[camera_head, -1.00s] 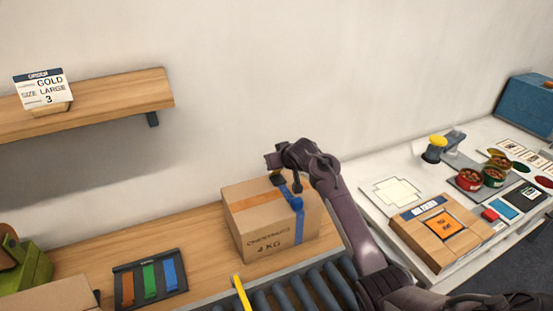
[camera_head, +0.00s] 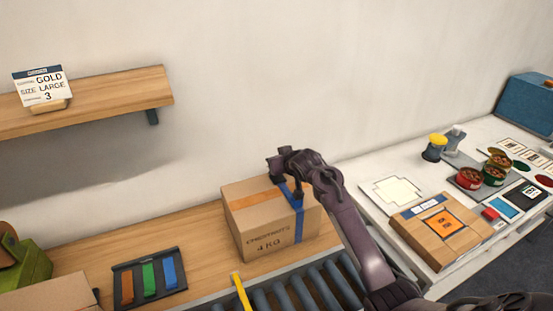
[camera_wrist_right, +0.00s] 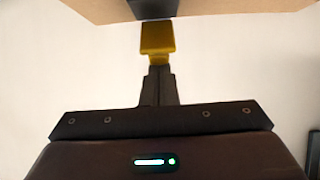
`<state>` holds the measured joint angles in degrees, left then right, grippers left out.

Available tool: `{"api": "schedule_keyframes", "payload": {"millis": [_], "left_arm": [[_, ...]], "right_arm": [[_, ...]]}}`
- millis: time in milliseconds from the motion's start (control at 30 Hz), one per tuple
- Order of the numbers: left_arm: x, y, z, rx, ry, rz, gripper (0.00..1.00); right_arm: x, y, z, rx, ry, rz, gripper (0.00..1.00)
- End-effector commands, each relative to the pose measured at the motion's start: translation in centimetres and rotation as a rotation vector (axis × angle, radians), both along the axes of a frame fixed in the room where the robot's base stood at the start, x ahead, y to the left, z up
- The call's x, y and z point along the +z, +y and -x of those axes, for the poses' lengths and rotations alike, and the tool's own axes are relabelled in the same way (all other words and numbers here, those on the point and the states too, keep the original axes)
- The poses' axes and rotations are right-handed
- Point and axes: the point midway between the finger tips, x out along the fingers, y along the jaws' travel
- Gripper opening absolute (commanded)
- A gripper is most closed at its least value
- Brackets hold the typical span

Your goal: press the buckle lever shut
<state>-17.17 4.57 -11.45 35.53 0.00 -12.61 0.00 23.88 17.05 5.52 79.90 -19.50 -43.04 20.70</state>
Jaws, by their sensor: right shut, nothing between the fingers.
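A cardboard chestnut box (camera_head: 262,238) stands on the wooden bench beside the rollers, with a blue strap (camera_head: 298,222) over its top and down its front. My right gripper (camera_head: 284,178) is over the top of the box by the strap. In the right wrist view its fingers (camera_wrist_right: 159,72) are shut and empty. A yellow buckle lever (camera_wrist_right: 157,40) is just beyond the fingertips, beside a dark buckle part (camera_wrist_right: 153,9) against the box (camera_wrist_right: 220,8). I cannot tell whether the fingertips touch the lever. My left gripper is not in view.
A dark tray (camera_head: 150,280) with orange, green and blue strips lies left of the box. A roller conveyor (camera_head: 290,297) with a yellow bar (camera_head: 242,294) runs in front. A flatter carton (camera_head: 440,232) sits on the white table at right. A shelf (camera_head: 110,97) hangs at upper left.

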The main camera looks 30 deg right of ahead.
Motion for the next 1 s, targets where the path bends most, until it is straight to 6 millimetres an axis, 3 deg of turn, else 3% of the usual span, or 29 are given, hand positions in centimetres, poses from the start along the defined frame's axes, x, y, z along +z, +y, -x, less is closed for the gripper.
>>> {"api": "schedule_keyframes", "payload": {"millis": [367,500,733,1000], "left_arm": [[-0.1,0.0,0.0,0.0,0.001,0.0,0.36],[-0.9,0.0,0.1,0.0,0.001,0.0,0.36],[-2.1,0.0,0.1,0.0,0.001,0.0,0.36],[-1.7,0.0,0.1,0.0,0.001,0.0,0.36]], "right_arm": [[-1.0,0.1,1.2,0.0,0.002,0.0,0.0],[-1.9,0.2,1.9,0.0,-0.132,0.008,0.0],[-2.8,0.2,2.7,-0.001,-0.183,0.009,0.0],[-2.1,0.1,2.5,0.0,-0.178,0.01,0.0]]}}
